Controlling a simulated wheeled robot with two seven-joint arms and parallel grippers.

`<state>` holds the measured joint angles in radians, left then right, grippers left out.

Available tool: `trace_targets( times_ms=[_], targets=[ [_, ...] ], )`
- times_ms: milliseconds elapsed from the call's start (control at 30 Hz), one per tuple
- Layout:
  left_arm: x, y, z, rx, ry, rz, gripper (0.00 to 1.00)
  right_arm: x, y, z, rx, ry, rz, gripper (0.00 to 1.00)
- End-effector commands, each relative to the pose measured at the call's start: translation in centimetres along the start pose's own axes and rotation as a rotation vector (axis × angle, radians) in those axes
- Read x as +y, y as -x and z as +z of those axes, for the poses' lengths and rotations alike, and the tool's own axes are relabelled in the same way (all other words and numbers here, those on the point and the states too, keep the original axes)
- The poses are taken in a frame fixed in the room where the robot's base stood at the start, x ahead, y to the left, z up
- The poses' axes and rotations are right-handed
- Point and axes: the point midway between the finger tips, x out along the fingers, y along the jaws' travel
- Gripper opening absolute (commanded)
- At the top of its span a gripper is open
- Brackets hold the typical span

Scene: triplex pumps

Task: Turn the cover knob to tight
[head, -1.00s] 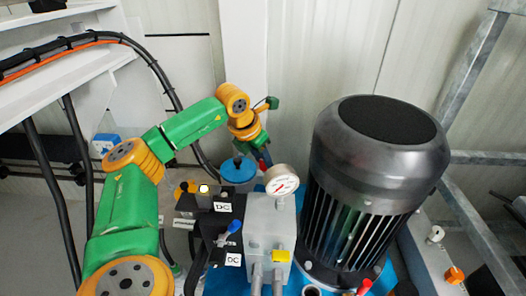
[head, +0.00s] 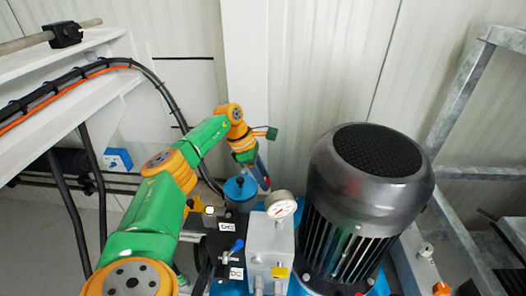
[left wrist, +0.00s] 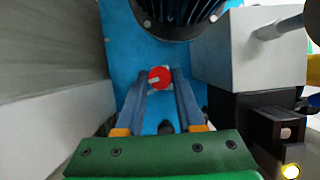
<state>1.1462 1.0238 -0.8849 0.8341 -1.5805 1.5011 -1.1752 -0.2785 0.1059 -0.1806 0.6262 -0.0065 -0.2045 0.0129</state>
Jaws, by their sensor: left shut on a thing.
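A round red knob (left wrist: 160,77) with a pale mark on its face sits over the blue base plate (left wrist: 123,35) in the left wrist view. My left gripper (left wrist: 160,76) has a fingertip on each side of it and is shut on it. In the head view my left gripper (head: 265,183) points down behind the pump block, between the blue cap and the gauge. My right gripper is in neither view.
The dark motor (head: 368,190) stands right of the grey pump block (head: 268,242). A pressure gauge (head: 281,206) and a blue cap (head: 240,188) stand close to my left gripper. A black hose (head: 160,85) runs behind my arm.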

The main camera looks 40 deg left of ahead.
Motion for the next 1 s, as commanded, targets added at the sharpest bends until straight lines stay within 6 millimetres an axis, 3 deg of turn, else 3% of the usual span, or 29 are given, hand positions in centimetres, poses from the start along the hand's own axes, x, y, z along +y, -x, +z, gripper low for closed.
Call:
trace_targets(
  times_ms=[400, 933, 967, 1000],
  targets=[
    [0.11, -0.06, 0.02, 0.000, -0.152, -0.061, 0.00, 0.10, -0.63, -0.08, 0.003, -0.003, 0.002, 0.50],
    [0.10, -0.01, 0.00, 0.002, -0.173, -0.070, 0.00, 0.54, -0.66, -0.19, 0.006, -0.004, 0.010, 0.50],
    [0.10, -0.01, 0.00, 0.002, -0.173, -0.070, 0.42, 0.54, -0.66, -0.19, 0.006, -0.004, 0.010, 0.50],
    [0.10, -0.02, 0.00, 0.002, -0.172, -0.070, 0.53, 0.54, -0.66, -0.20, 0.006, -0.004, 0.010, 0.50]
  ],
)
